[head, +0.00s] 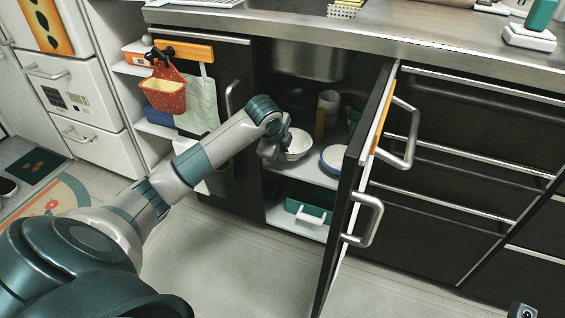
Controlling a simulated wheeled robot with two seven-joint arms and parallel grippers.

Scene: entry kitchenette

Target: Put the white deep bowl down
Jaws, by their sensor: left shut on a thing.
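The white deep bowl (299,145) is inside the open lower cabinet, at the upper shelf. My left gripper (274,150) reaches into the cabinet and is shut on the bowl at its left side. My gripper and wrist hide the left part of the bowl, and I cannot tell whether the bowl's base touches the shelf (312,170).
The open cabinet door (352,190) stands just right of the opening. A green box (306,210) sits on the lower shelf. A red basket (165,92) hangs left.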

